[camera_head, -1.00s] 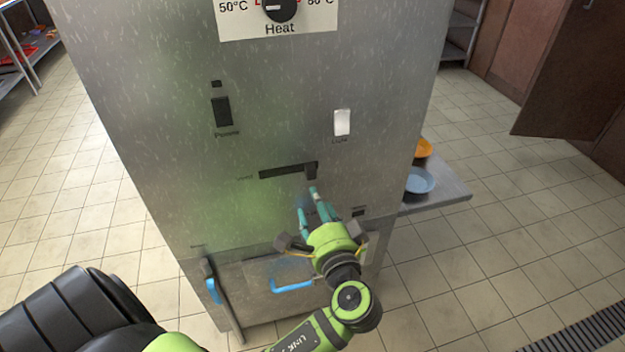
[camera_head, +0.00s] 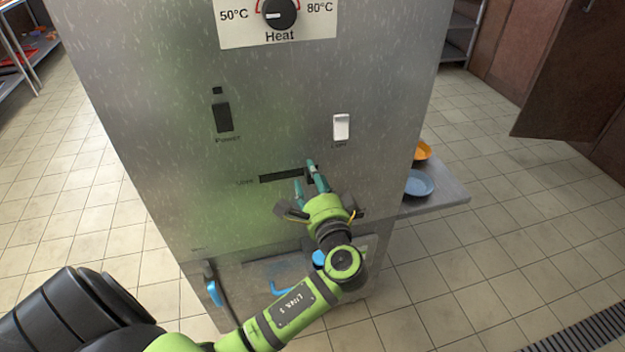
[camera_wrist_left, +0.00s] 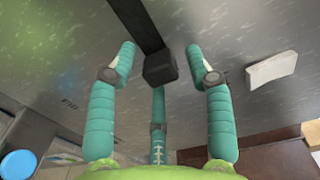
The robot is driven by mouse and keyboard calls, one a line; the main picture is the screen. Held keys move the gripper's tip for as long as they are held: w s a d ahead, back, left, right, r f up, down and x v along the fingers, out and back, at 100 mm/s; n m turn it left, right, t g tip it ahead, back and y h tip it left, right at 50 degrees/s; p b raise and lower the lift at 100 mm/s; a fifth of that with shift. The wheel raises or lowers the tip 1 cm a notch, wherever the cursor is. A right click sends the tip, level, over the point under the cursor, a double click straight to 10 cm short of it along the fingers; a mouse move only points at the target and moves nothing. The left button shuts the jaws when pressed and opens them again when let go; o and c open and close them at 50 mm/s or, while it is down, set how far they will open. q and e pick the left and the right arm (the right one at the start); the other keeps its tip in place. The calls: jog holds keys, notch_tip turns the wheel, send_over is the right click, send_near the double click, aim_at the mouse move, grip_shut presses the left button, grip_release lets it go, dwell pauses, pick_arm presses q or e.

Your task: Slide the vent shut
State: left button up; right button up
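The vent is a dark horizontal slot (camera_head: 278,178) in the steel front of the cabinet, with a small dark slider knob at its right end. In the head view my fingers largely cover the knob. In the left wrist view the block-shaped knob (camera_wrist_left: 160,67) sits between my fingers, and the dark slot (camera_wrist_left: 136,22) runs up and left from it. My left gripper (camera_head: 304,174) is open, with its teal fingers around the knob; in the left wrist view the gripper (camera_wrist_left: 162,50) shows gaps on both sides of it. My right gripper is not in view.
Above the slot are a power switch (camera_head: 222,117), a white light switch (camera_head: 341,127) and the heat dial (camera_head: 279,12). Blue handles (camera_head: 215,293) are below. A side shelf (camera_head: 448,190) holds a blue bowl (camera_head: 419,184) and an orange bowl (camera_head: 422,150).

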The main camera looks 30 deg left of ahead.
aim_at(266, 179)
pick_arm(q)
jog(key=c, duration=0.7)
grip_shut()
jog(key=s+a, duration=0.2)
jog(key=s+a+p, duration=0.1)
jog(key=s+a, duration=0.1)
jog(key=s+a+p, duration=0.1)
jog(key=s+a, duration=0.1)
jog(key=s, duration=0.1)
jog(key=shift+f, duration=0.2)
jog(key=o, duration=0.9)
grip_release()
jog(key=shift+o, duration=0.2)
jog(key=shift+s+a, duration=0.1)
jog(key=shift+r, duration=0.1)
jog(key=v, duration=1.2)
